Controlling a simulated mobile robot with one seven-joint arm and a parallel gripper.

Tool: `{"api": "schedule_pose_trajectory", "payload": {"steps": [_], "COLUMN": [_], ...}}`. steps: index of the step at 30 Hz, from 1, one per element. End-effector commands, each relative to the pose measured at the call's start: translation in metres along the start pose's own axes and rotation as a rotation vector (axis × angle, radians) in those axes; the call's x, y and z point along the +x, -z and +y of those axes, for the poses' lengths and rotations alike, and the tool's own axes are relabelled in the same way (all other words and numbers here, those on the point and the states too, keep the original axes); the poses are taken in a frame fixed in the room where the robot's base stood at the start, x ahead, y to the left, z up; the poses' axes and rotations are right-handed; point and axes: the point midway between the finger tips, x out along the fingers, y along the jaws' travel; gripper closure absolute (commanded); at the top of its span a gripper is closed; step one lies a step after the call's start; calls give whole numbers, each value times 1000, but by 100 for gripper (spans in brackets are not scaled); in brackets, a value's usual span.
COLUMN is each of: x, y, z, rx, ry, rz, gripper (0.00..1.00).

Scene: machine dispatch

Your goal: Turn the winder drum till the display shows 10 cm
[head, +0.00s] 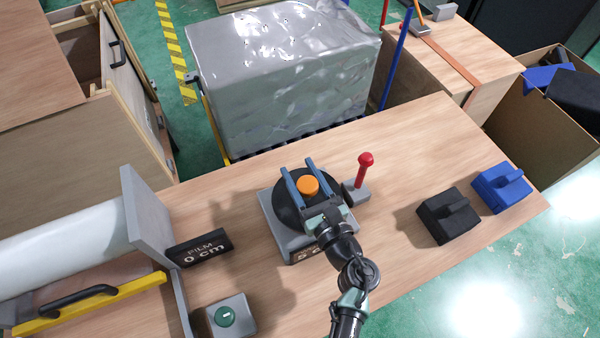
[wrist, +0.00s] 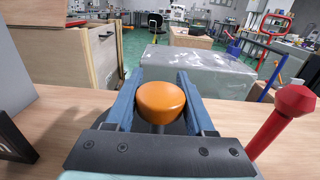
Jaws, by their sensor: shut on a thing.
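My gripper (head: 298,166) is shut on the orange knob, one blue-grey finger on each side. The knob also shows between the fingers in the wrist view (wrist: 161,100). A black display (head: 200,248) on the table reads "FILM 0 cm". A white film roll (head: 60,248) lies at the left against a grey upright plate (head: 148,218). Marks on the base's front are partly hidden by my arm.
A red-knobbed lever (head: 364,170) stands close right of the disc. Black (head: 447,218) and blue (head: 500,190) blocks stand right. A film-wrapped load (head: 280,75) is behind the table.

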Motion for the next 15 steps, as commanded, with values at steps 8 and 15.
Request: {"api": "schedule_pose_trajectory", "payload": {"steps": [8, 15], "x": [-1, -2], "y": [5, 3], "z": [-4, -9], "rx": [1, 2], "ry": [198, 350], "rz": [-1, -2], "gripper": [100, 100]}}
